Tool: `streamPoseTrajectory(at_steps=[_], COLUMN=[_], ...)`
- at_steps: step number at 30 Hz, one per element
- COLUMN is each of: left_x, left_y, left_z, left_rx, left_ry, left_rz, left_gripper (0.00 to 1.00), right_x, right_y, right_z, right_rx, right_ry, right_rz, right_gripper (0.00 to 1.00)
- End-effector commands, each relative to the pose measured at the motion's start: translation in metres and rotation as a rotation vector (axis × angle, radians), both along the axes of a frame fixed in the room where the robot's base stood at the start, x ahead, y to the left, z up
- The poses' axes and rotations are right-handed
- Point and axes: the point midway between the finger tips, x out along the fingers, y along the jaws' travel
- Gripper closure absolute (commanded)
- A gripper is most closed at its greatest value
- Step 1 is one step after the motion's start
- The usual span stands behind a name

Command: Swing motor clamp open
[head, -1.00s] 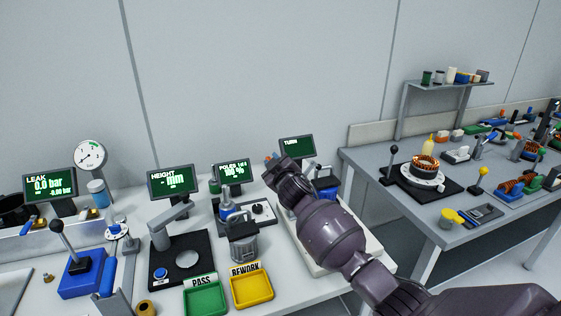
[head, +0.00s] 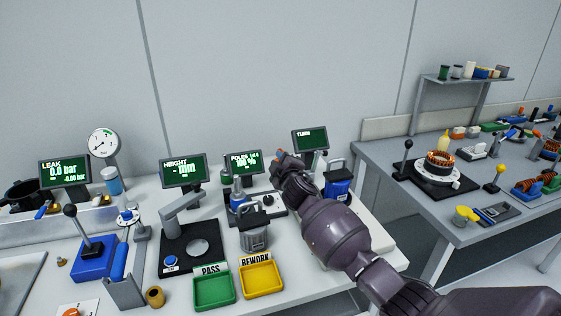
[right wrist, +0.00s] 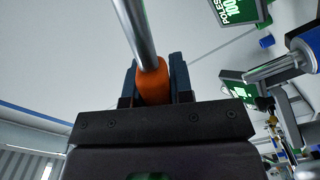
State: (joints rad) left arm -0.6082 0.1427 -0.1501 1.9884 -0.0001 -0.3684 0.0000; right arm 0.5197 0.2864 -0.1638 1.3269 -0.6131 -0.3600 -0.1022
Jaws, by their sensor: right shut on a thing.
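My right gripper (right wrist: 155,88) is shut on an orange grip (right wrist: 153,82) at the end of a bare metal rod (right wrist: 139,30), which I take to be the motor clamp's lever. In the head view my right gripper (head: 281,161) is in front of and left of the TURN screen (head: 310,139), with a bit of orange at its tip. A blue and dark unit (head: 338,184), perhaps the motor, stands just right of the gripper. The wrist and arm hide most of the clamp, so how far it is open cannot be told. My left gripper is not in view.
A grey metal housing (head: 253,233) stands left of my arm, behind the green PASS tray (head: 214,291) and yellow REWORK tray (head: 261,279). A black height-gauge base (head: 174,258) is farther left. A second bench (head: 400,205) stands right, across a gap.

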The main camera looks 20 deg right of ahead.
Motion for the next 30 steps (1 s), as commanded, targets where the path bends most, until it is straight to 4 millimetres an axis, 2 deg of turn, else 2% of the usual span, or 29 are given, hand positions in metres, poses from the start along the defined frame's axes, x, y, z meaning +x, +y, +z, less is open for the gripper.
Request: streamPoseTrajectory(at_steps=[5, 6, 10, 22, 26, 30], left_x=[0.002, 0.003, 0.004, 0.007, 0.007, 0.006], left_y=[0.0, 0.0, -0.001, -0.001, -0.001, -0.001], left_z=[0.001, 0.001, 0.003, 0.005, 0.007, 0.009], left_rx=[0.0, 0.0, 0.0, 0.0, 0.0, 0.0], left_ry=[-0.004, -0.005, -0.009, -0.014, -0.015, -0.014], left_rz=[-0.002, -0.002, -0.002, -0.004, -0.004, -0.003], left_gripper=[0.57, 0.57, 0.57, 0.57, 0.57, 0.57], right_x=[0.0, 0.0, 0.0, -0.005, -0.018, -0.04], right_y=[0.0, 0.0, 0.0, 0.0, 0.001, 0.002], right_z=[-0.002, -0.002, -0.002, -0.001, -0.001, -0.002], right_rx=[-0.013, -0.013, -0.01, -0.006, -0.006, -0.006], right_ry=[0.002, 0.002, 0.002, 0.0, 0.002, 0.001], right_rz=[0.001, 0.001, 0.001, 0.001, 0.0, 0.0], right_gripper=[1.0, 0.74, 0.54, 0.53, 0.53, 0.53])
